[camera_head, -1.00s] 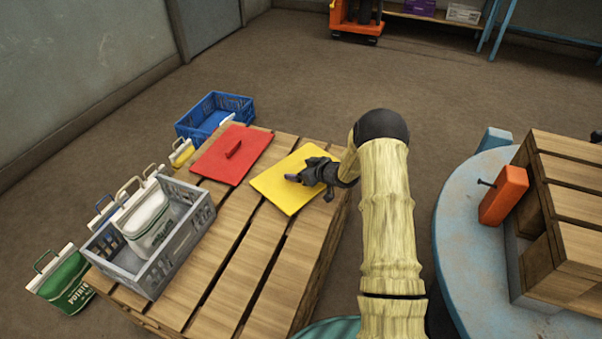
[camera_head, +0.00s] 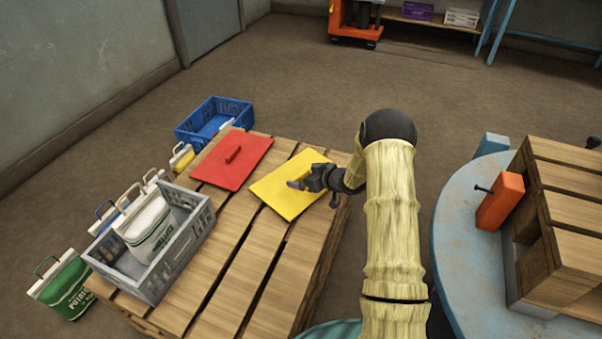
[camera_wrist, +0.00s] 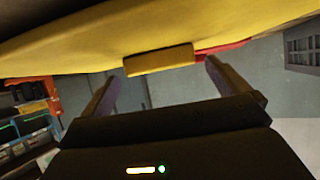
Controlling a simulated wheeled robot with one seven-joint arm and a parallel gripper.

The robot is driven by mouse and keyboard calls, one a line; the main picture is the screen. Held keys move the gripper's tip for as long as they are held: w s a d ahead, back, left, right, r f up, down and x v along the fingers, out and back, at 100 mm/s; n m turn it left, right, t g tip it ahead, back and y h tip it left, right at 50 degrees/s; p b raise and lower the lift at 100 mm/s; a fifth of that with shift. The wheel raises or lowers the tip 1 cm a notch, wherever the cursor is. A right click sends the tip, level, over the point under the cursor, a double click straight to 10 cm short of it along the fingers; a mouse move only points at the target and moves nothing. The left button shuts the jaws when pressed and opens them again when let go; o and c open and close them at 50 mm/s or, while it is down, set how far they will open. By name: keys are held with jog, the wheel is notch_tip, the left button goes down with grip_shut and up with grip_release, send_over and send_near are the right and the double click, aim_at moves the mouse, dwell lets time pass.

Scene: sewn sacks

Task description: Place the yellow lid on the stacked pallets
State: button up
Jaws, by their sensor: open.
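The yellow lid (camera_head: 283,192) lies flat on a slatted wooden pallet stack (camera_head: 262,270), next to the red lid (camera_head: 233,158). In the wrist view, the two fingers stand apart on either side of the yellow lid's small block handle (camera_wrist: 160,60). I cannot tell whether they touch it. Another slatted wooden stack (camera_head: 570,190) stands on the round blue platform at the right.
A green sack (camera_head: 65,288) and a blue crate (camera_head: 213,120) are beyond the pallet's edge. An orange block (camera_head: 500,200) stands on the blue platform (camera_head: 460,230). Open floor lies between pallet and platform.

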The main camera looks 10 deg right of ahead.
jog(key=p+v, duration=0.3)
jog(key=v, duration=0.6)
jog(key=shift+r, duration=0.1)
jog(key=s+r+m+g+h, duration=0.35)
jog(key=s+r+h, duration=0.35)
jog(key=r, duration=0.4)
jog(key=s+a+r+m+g, duration=0.1)
jog(key=s+a+r+g, duration=0.1)
jog(key=s, duration=0.9)
jog(key=s+a+r+m+g, duration=0.2)
jog(key=s+a, duration=0.3)
jog(key=s, duration=0.6)
jog(key=shift+r, duration=0.6)
